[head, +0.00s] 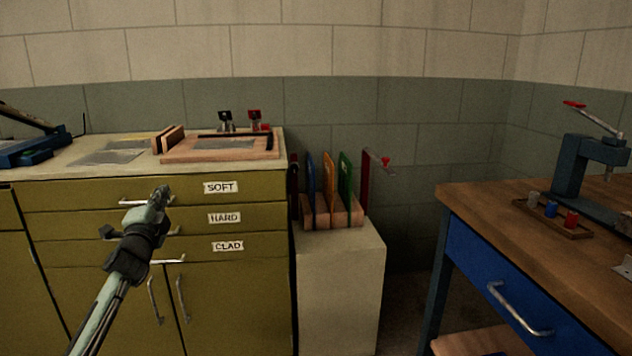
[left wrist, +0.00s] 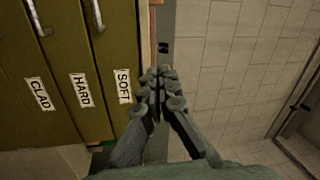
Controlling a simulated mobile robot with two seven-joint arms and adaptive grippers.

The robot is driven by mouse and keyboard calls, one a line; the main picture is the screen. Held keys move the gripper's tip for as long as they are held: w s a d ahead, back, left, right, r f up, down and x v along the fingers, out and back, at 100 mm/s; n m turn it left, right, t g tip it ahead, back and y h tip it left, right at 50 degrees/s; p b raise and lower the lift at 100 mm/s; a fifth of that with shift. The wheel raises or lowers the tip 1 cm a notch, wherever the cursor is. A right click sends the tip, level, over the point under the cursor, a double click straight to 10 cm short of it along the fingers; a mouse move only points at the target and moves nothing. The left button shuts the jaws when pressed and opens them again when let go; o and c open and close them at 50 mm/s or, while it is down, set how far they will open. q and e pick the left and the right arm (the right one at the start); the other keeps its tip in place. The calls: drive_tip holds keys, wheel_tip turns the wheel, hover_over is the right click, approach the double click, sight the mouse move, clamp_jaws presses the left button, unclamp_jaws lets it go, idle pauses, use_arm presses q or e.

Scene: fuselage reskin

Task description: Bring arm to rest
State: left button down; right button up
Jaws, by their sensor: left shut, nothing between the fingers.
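My left gripper (head: 160,196) is raised in front of the olive drawer cabinet (head: 90,270), near the drawers labelled SOFT, HARD and CLAD. In the left wrist view the left gripper (left wrist: 158,80) has its fingers together with nothing between them. The cabinet labels also show there, turned on their side, with the SOFT label (left wrist: 123,86) closest to the fingers. I cannot tell whether the gripper touches the cabinet. My right gripper is in neither view.
A wooden frame (head: 172,155) and sheet metal lie on the cabinet top. A rack (head: 335,215) with coloured panels stands on a pale pedestal (head: 340,280). At right is a workbench (head: 500,212) with a blue drawer, a press (head: 572,165) and small coloured pieces. A floor gap separates pedestal and bench.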

use_arm(q)
drive_tip(key=s+a+f+n+g+y, duration=0.1)
drive_tip(key=a+f+n+g, duration=0.25)
drive_tip(key=f+n, duration=0.2)
drive_tip(key=s+a+f+n+g+y, duration=0.2)
drive_tip(key=f+n+g, duration=0.2)
drive_tip(key=f, duration=0.3)
drive_tip(key=s+d+f+n+g+h, duration=0.1)
drive_tip(key=s+d+f+n+g, duration=0.1)
drive_tip(key=s+f, duration=0.4)
drive_tip(key=s+d+f+n+g+h, duration=0.1)
drive_tip(key=s+d+f+n+g, duration=0.15)
drive_tip(key=f, duration=0.65)
drive_tip(key=s+d+f+m+g+h, duration=0.1)
drive_tip(key=s+d+f, duration=0.2)
drive_tip(key=s+f, duration=0.45)
drive_tip(key=s+d+f+m+g, duration=0.1)
drive_tip(key=s+d+f, duration=0.1)
drive_tip(key=s+f, duration=0.55)
drive_tip(key=s+d+f+g, duration=0.1)
drive_tip(key=s+d+f, duration=0.1)
drive_tip(key=s, duration=0.6)
drive_tip(key=s+d+f+g+h, duration=0.1)
drive_tip(key=s+d+f, duration=0.1)
drive_tip(key=s, duration=0.5)
drive_tip(key=s+d+f, duration=0.2)
drive_tip(key=s, duration=0.6)
drive_tip(key=shift+s+f+g+h, duration=0.3)
drive_tip(key=shift+s+g, duration=0.05)
drive_tip(key=shift+g, duration=0.05)
